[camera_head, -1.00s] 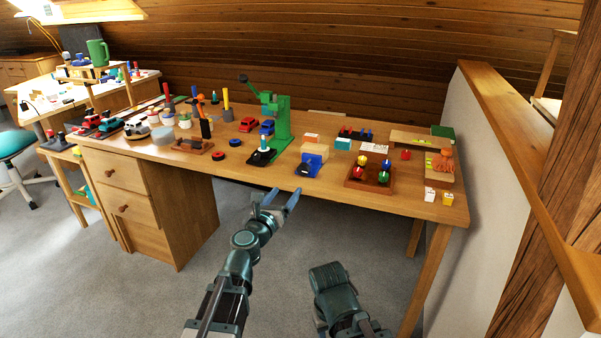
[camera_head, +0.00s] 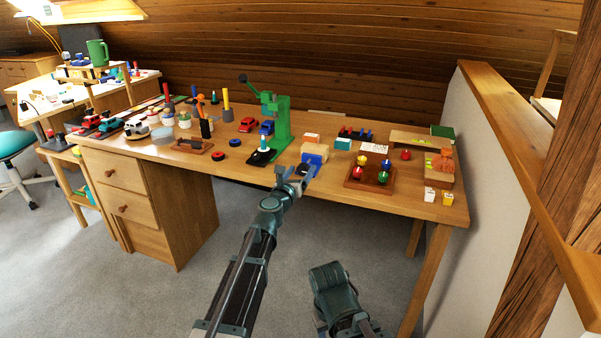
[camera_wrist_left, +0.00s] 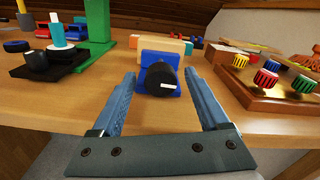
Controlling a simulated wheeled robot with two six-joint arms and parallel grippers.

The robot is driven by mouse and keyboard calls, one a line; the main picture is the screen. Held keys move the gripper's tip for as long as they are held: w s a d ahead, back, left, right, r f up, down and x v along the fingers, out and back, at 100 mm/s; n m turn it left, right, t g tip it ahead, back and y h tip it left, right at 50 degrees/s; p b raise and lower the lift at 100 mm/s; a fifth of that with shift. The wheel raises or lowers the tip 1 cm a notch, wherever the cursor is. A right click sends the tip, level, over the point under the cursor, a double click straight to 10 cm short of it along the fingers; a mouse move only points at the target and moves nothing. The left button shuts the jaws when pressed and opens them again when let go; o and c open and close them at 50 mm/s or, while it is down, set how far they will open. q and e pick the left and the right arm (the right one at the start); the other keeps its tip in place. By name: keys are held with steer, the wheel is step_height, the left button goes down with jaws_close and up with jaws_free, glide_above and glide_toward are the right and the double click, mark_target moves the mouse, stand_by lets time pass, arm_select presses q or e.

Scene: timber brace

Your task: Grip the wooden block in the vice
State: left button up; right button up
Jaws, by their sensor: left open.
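The blue vice (camera_head: 315,159) stands near the front edge of the workbench, with a black knob (camera_wrist_left: 161,79) with a white mark on its front. The pale wooden block (camera_head: 316,149) is directly behind the blue front part of the vice, and its top shows in the left wrist view (camera_wrist_left: 164,45). I cannot tell whether the vice's jaws touch it. My left gripper (camera_head: 297,176) is open and empty, pointing at the vice. In the left wrist view its fingers lie on either side of the knob, apart from it. My right gripper is not in view.
A green press (camera_head: 281,124) stands left of the vice. A wooden tray with coloured knobs (camera_head: 370,178) is at its right. A white and teal box (camera_head: 342,143) and several small items stand behind. The bench's front edge strip is clear.

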arm_select(q)
jaws_close()
stand_by(0.3)
steer(key=shift+m, duration=0.3)
steer(key=m, duration=0.5)
steer(key=shift+s+d+m, duration=0.1)
steer(key=shift+d+m, duration=0.05)
steer(key=shift+m, duration=0.25)
steer(key=m, duration=0.6)
steer(key=shift+d+f+m, duration=0.1)
steer(key=shift+m, duration=0.2)
jaws_free()
steer(key=shift+s, duration=0.1)
